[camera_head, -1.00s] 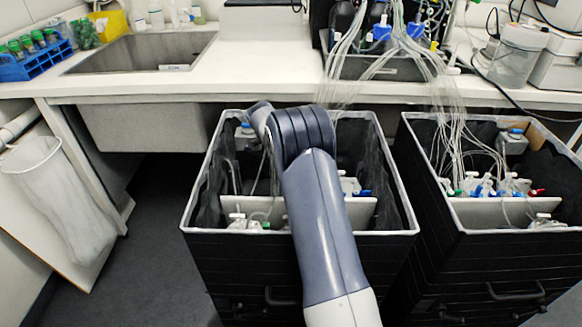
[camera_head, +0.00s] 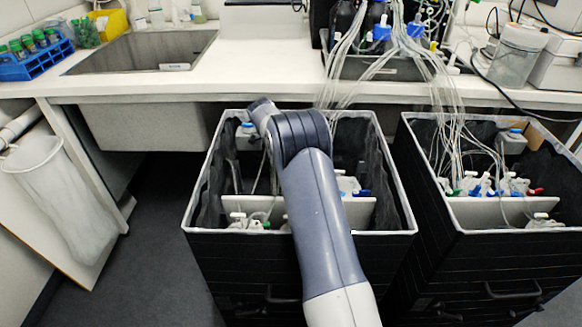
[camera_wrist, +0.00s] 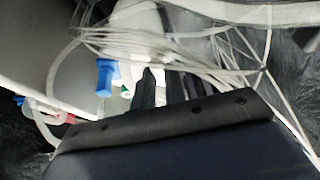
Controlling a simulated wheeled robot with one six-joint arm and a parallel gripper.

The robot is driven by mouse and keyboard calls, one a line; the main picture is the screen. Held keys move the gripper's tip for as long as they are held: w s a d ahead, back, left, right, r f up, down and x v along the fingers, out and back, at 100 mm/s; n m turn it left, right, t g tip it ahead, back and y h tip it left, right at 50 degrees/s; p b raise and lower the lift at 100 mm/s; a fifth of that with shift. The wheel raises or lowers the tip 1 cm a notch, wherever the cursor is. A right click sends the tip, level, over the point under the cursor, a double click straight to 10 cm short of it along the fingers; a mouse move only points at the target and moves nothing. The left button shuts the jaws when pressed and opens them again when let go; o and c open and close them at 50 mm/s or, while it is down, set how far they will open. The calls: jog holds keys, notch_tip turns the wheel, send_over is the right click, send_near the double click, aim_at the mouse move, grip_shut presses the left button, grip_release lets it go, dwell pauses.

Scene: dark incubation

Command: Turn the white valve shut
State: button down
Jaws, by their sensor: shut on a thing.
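In the wrist view my gripper (camera_wrist: 163,86) has its dark fingers close together among thin clear tubes. A little pale material shows between the fingers, consistent with the white valve, whose handle is mostly hidden. A blue valve (camera_wrist: 104,78) stands just left of the fingers, apart from them. A red valve part lies lower left, partly hidden by tubing. In the head view my arm reaches into the left black box and hides my gripper. White valve parts (camera_head: 237,217) show at the front of that box, and a blue valve (camera_head: 363,193) shows right of my arm.
The left black box (camera_head: 240,265) has a pale rim and a light divider panel (camera_head: 265,210) inside. A second black box (camera_head: 500,265) with colored valves stands to the right. Loose tubes hang from the bench (camera_head: 270,72). Floor is clear at left.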

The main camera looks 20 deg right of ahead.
jog(key=c, duration=1.4)
grip_release()
jog(key=shift+c, duration=0.2)
jog(key=p+v, duration=0.2)
jog(key=v, duration=0.8)
jog(key=shift+r, duration=0.4)
jog(key=shift+a, duration=0.15)
jog(key=b+x, duration=0.2)
jog(key=x, duration=0.9)
jog(key=shift+w, duration=0.1)
